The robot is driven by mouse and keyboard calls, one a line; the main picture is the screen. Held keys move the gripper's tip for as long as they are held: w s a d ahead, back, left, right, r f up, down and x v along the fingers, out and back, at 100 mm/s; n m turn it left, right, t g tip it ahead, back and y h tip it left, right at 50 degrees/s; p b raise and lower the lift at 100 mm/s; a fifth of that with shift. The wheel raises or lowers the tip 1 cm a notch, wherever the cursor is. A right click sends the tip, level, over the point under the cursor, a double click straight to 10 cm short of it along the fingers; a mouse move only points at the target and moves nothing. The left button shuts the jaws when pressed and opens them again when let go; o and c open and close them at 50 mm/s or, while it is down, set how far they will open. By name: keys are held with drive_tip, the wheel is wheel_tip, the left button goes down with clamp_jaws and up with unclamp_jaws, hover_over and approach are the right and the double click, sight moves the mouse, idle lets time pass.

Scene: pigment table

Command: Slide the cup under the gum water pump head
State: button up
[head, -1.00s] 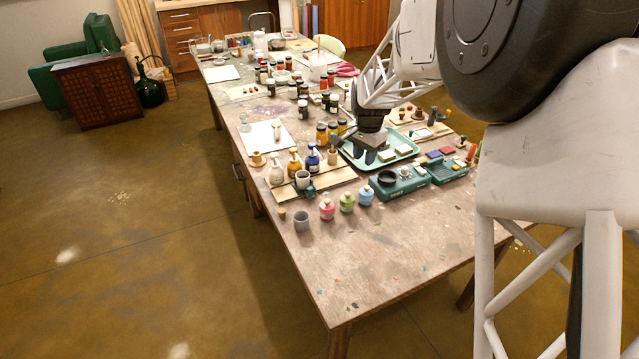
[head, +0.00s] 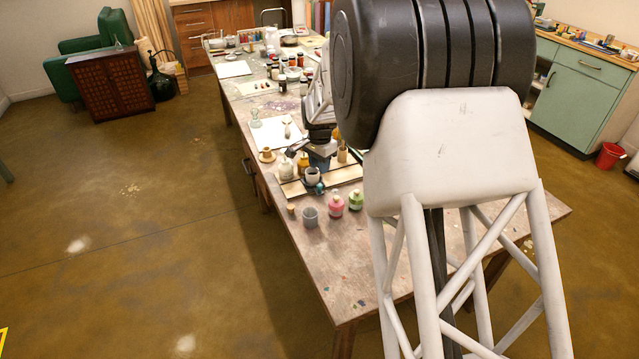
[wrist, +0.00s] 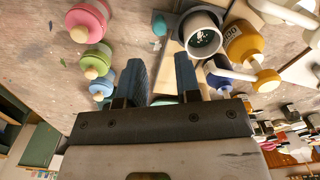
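A grey cup (head: 312,175) stands on the pale wooden board, in front of the pump bottles. I cannot read which holds gum water. My gripper (wrist: 160,62) is open with nothing between its fingers; in the head view its fingers are mostly hidden.
Pink (head: 336,206) and green (head: 355,200) round bottles stand right of the board's front, and a light blue one (wrist: 101,88) shows left of my fingers. A small teal object (wrist: 160,25) lies near the cup.

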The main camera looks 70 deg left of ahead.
sight(320, 185)
drive_tip(key=shift+f, duration=3.9)
clamp_jaws()
